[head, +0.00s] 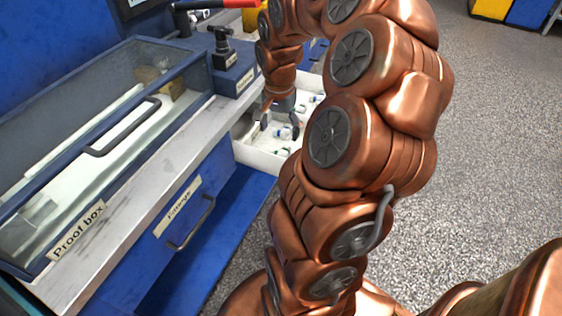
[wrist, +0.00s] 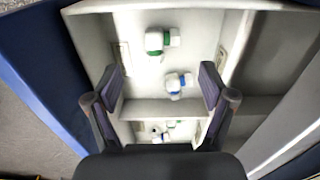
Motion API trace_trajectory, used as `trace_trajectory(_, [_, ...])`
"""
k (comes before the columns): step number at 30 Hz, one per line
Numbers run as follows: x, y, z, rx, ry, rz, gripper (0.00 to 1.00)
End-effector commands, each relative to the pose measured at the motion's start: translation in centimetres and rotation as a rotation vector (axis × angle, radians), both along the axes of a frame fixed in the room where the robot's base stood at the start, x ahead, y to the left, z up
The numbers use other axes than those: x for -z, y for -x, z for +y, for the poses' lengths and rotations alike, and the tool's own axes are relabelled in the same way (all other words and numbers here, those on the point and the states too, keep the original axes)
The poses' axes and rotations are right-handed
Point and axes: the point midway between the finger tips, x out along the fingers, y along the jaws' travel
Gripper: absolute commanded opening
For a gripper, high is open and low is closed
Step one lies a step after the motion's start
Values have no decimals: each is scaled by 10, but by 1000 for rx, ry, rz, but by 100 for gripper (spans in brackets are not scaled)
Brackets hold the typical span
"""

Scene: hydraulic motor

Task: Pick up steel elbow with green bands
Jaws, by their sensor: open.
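A pale fitting with green bands (wrist: 157,41), which looks like the elbow, lies in the upper compartment of an open tray (wrist: 92,38) in the wrist view. A similar fitting with blue bands (wrist: 178,84) lies below it, near the divider. My gripper (wrist: 160,74) is open, its fingers spread to either side over the tray. Nothing is between the fingers' pads that I can see held. In the head view my gripper (head: 280,127) points down over the white tray (head: 262,161); I cannot tell the fittings' band colours apart there.
A proof box (head: 75,237) with a glass lid and a blue drawer (head: 180,225) stand left of the tray. Speckled floor on the right is free.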

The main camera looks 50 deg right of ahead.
Motion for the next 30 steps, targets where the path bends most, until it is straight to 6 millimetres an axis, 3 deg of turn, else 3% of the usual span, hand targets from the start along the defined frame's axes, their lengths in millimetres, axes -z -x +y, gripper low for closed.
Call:
trace_trajectory(21, [75, -4, -3, 10, -1, 0, 82])
trace_trajectory(30, [79, -4, -4, 10, 0, -1, 82])
